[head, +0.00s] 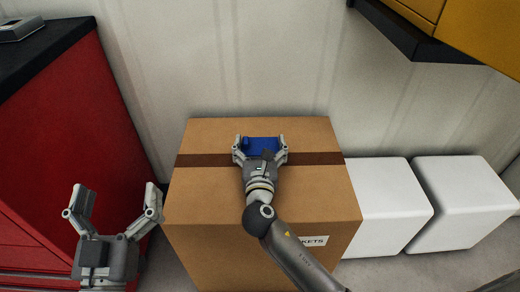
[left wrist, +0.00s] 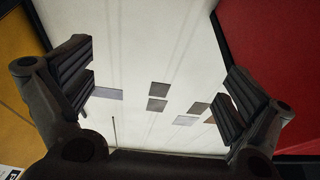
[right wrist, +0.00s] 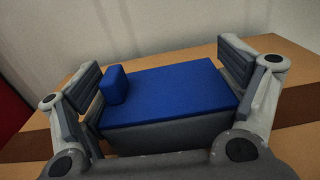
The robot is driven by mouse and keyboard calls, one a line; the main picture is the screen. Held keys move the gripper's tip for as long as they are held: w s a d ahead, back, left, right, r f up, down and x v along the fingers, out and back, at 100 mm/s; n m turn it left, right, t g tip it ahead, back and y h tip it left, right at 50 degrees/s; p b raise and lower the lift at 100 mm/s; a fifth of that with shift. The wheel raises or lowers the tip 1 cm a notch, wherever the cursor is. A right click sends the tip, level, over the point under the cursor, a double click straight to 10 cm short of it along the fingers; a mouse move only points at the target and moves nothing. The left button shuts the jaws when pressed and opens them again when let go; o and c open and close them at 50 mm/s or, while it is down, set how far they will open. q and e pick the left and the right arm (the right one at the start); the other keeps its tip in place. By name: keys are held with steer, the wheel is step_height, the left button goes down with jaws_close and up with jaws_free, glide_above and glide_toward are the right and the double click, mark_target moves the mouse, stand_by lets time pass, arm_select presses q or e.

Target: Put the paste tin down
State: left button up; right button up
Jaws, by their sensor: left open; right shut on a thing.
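The paste tin, a blue-topped block with a small raised blue piece at one end and a grey lower side, is between the fingers of my right gripper. In the head view the tin (head: 262,146) is over the top of a large cardboard box (head: 210,200). My right gripper (head: 260,150) is shut on it. In the right wrist view the tin (right wrist: 170,90) spans between both finger pads. I cannot tell whether its underside touches the box. My left gripper (head: 112,208) is open and empty, left of the box; its fingers (left wrist: 158,95) also show in the left wrist view.
A red cabinet (head: 70,130) with a black top stands at the left. Two white blocks (head: 385,200) stand right of the box. A yellow cabinet with a black underside (head: 420,35) overhangs at the upper right. The box top around the tin is clear.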

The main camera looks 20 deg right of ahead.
arm_select(q)
steer(key=shift+s+r+t+h, duration=0.2)
steer(key=shift+r+t, duration=0.1)
steer(key=shift+r, duration=0.25)
steer(key=shift+s+r+t+h, duration=0.2)
steer(key=shift+r+t, duration=0.1)
steer(key=shift+r, duration=0.2)
arm_select(e)
steer(key=shift+f, duration=0.25)
steer(key=shift+f, duration=0.1)
arm_select(q)
steer(key=shift+r, duration=0.2)
arm_select(e)
steer(key=o, duration=1.4)
steer(key=shift+f, duration=0.1)
